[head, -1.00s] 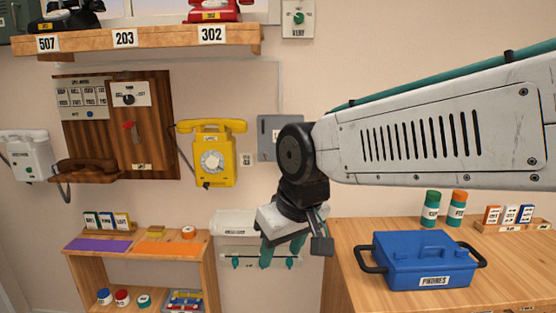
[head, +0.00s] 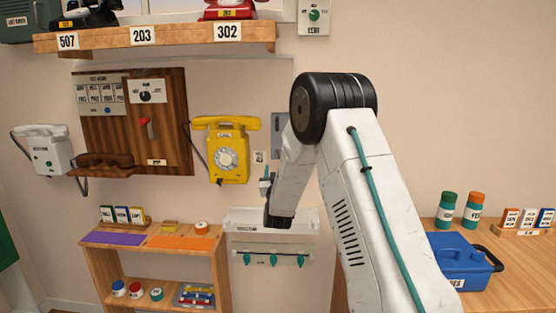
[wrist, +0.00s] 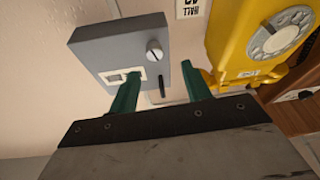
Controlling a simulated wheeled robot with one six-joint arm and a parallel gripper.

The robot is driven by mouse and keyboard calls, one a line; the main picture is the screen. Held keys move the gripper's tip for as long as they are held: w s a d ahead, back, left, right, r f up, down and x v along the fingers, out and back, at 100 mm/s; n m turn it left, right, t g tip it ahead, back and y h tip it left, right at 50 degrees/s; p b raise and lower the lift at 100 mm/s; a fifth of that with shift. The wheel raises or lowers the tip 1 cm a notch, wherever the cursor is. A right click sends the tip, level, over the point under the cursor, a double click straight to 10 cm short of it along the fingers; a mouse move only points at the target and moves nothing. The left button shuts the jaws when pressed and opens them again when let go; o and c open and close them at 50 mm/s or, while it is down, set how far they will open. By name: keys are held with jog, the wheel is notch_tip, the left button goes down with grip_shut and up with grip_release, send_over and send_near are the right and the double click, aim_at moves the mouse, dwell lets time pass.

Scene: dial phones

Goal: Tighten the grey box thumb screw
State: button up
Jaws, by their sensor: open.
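The grey box (wrist: 112,40) is on the wall in the wrist view, tilted in the picture. Its thumb screw (wrist: 154,50) is a pale round slotted head on the front face, near the edge facing the yellow phone. A white-framed label or slot (wrist: 110,76) is on the same face. My gripper (wrist: 160,88) is open, its two teal fingers apart and nothing between them. The screw lies beyond the fingertips, apart from them; one fingertip overlaps the white frame in the picture. In the head view my arm hides most of the grey box (head: 277,128), and one teal finger (head: 265,180) shows.
The yellow phone (head: 226,155) hangs close to the left of the box. A white tray (head: 240,217) and a rail with teal pegs (head: 290,256) are below. A blue toolbox (head: 462,262) stands on the right-hand table. The wall right of my arm is bare.

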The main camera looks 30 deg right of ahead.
aim_at(278, 153)
jog(key=w+d+r+h, duration=0.1)
jog(key=w+d+r, duration=0.1)
jog(key=w+d, duration=0.2)
jog(key=shift+w+d+r, duration=0.15)
jog(key=shift+w+d, duration=0.1)
jog(key=shift+w, duration=0.75)
jog(key=c, duration=1)
